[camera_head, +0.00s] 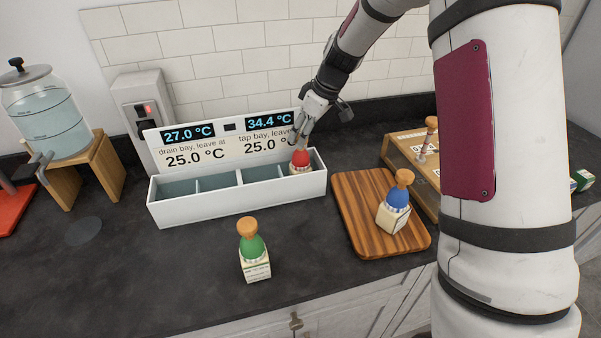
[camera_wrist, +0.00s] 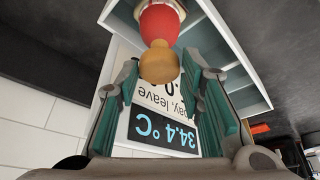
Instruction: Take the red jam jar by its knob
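The red jam jar (camera_head: 300,159) stands in the right-hand compartment of the white bay box (camera_head: 240,203). Its red upper part and tan knob (camera_wrist: 158,66) show in the wrist view. In the head view my gripper hides the knob. My gripper (camera_head: 303,136) is just above the jar, tilted down toward it. In the wrist view my gripper's two teal-padded fingers (camera_wrist: 161,80) are apart, with the knob at or just beyond the gap between their tips. I cannot tell whether either finger touches it.
A green jar (camera_head: 251,250) stands on the counter in front. A blue jar (camera_head: 394,205) stands on a wooden board (camera_head: 360,222) to the right. Behind the box is a temperature panel (camera_head: 220,147). A water dispenser (camera_head: 48,110) is at left. The other compartments look empty.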

